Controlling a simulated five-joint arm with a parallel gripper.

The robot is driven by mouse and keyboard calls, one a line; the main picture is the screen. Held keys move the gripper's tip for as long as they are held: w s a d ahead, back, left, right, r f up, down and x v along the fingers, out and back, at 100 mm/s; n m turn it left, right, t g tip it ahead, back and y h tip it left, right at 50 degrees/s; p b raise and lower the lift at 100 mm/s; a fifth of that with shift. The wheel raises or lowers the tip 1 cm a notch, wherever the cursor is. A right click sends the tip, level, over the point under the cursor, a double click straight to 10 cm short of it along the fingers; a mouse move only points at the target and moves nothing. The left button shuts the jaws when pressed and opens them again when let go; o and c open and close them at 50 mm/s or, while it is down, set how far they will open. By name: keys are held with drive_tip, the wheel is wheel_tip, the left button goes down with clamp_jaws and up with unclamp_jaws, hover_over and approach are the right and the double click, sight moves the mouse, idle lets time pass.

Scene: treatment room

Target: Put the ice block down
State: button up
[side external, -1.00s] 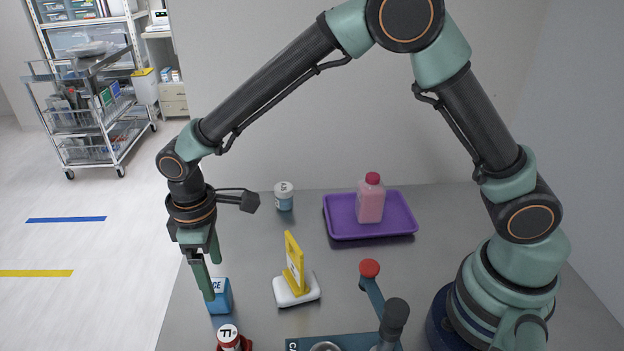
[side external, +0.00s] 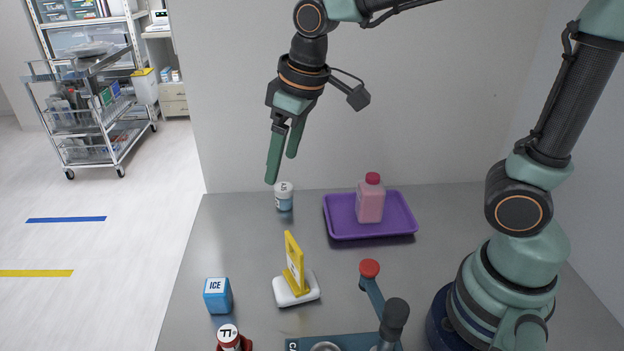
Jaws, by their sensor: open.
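The ice block (side external: 218,296) is a blue cube with a white label reading "ICE" on its top. It rests on the grey table near the front left edge. My gripper (side external: 281,168) is open and empty. It hangs well above the table toward the back, far from the ice block, and in the picture it is just above a small white-and-blue jar (side external: 284,197).
A yellow sign on a white base (side external: 296,288) stands mid-table. A purple tray (side external: 404,222) holds a pink bottle (side external: 370,200). A red item with a white lettered top (side external: 230,338) sits in front of the block. A red-knobbed lever device (side external: 371,284) stands front centre.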

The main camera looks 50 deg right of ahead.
drive_tip(key=s+d+r+m+t, duration=0.1)
drive_tip(key=s+d+m+t, duration=0.1)
drive_tip(key=s+d+m, duration=0.2)
drive_tip(key=shift+s+d+r+t+h, duration=0.2)
drive_tip(key=shift+s+d+t+h, duration=0.2)
drive_tip(key=shift+s+d, duration=1.7)
drive_tip(key=shift+w+d, duration=0.55)
drive_tip(key=shift+w, duration=0.05)
